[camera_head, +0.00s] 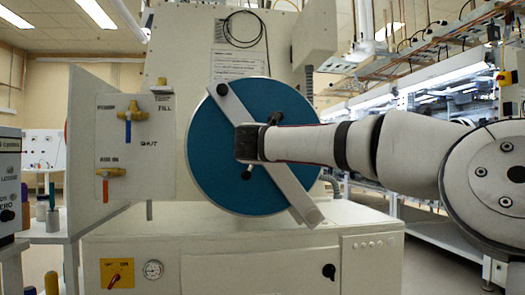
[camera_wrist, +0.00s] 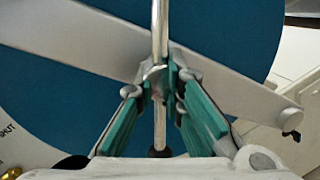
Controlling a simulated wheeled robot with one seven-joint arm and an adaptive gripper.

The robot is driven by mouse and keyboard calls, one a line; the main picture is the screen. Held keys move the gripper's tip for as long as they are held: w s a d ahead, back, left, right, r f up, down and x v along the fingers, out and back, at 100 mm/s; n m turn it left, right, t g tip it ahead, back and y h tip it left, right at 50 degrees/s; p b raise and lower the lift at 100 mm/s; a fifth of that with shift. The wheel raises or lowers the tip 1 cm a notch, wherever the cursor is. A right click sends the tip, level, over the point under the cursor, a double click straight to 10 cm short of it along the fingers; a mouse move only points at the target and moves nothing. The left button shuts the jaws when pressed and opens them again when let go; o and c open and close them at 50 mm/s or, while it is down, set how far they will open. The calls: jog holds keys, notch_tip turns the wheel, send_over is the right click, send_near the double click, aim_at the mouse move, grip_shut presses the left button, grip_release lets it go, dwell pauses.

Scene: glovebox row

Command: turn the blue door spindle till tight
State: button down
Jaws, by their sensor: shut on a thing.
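The round blue door (camera_head: 215,150) stands on the front of the cream chamber, with a pale clamp bar (camera_head: 293,195) running diagonally across it from upper left to lower right. My gripper (camera_head: 250,143) is at the middle of the door and hides most of the spindle hub. In the wrist view the green-padded fingers (camera_wrist: 165,85) are shut on the upright metal spindle handle (camera_wrist: 159,28), in front of the clamp bar (camera_wrist: 90,45) and blue door (camera_wrist: 225,30).
Left of the door, a panel carries a blue-handled valve (camera_head: 128,125) and an orange-handled valve (camera_head: 106,175). Below is a cream cabinet (camera_head: 215,275) with a yellow switch (camera_head: 117,272) and a gauge (camera_head: 153,269). A grey box (camera_head: 315,40) hangs at upper right.

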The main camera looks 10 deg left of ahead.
jog(key=shift+f, duration=0.15)
dwell(0.3)
jog(key=c, duration=1.7)
grip_release()
jog(key=shift+o, duration=0.2)
jog(key=shift+s, duration=0.1)
jog(key=s, duration=1.1)
jog(key=shift+s+d, duration=0.3)
jog(key=shift+s, duration=0.1)
